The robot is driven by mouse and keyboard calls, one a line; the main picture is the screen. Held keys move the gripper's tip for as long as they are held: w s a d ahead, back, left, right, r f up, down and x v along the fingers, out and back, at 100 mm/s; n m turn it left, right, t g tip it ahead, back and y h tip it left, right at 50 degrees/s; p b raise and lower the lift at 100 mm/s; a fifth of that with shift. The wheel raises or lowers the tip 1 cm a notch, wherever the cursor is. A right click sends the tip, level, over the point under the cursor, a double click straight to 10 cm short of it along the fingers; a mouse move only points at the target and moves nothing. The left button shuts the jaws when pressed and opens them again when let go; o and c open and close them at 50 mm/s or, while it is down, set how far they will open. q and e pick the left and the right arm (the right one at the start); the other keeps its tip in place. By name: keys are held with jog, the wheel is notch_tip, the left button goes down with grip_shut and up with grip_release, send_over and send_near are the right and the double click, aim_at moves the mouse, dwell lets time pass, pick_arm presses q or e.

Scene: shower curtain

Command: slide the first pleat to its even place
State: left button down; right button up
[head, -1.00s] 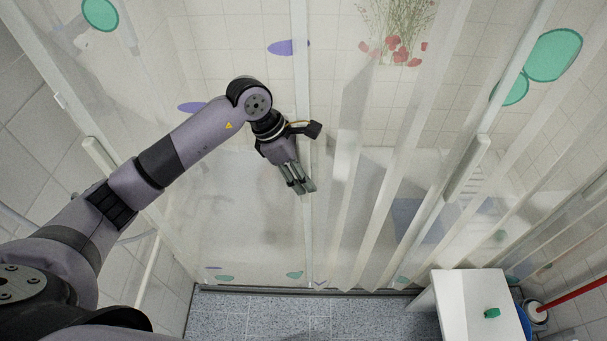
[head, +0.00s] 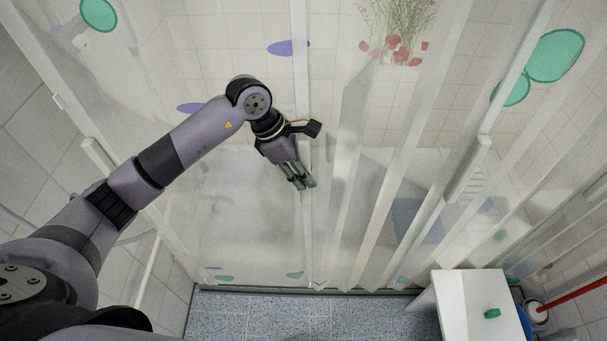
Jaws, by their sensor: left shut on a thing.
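The translucent shower curtain (head: 243,235) hangs across the view, printed with leaves and flowers. Its first pleat (head: 303,250) is a narrow pale vertical fold left of the bunched folds. My left gripper (head: 304,184) points downward at mid height of this pleat, its fingers shut on it. The fingers hide the exact grip on the film. More pleats (head: 390,190) stand close together to the right, while the curtain left of the gripper is flatter. My right gripper is not in view.
A white stool (head: 468,290) with a small green item (head: 492,313) on it stands at the lower right. A red-handled tool (head: 575,296) leans beside it. Grey floor (head: 260,315) lies clear in front of the curtain. White tiles show through the curtain.

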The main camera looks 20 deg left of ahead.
pick_arm(q)
jog(key=shift+s+d+f, duration=0.1)
jog(key=shift+s+f, duration=0.2)
jog(key=shift+s, duration=0.05)
jog(key=shift+s+a+f, duration=0.1)
jog(key=shift+a, duration=0.3)
jog(key=shift+s+a+f+b, duration=0.1)
jog(key=shift+s+a+b, duration=0.25)
jog(key=shift+a, duration=0.5)
jog(key=shift+s+a+r+b, duration=0.15)
jog(key=shift+a+b, duration=0.35)
jog(key=shift+a, duration=0.3)
jog(key=shift+s+a+f+b, duration=0.2)
jog(key=shift+a+b, duration=0.25)
jog(key=shift+a, duration=0.4)
jog(key=c, duration=1.6)
grip_release()
jog(key=shift+s, duration=0.1)
jog(key=shift+o, duration=0.3)
jog(key=shift+r, duration=0.2)
jog(key=o, duration=0.7)
jog(key=shift+r, duration=0.2)
jog(key=shift+c, duration=0.2)
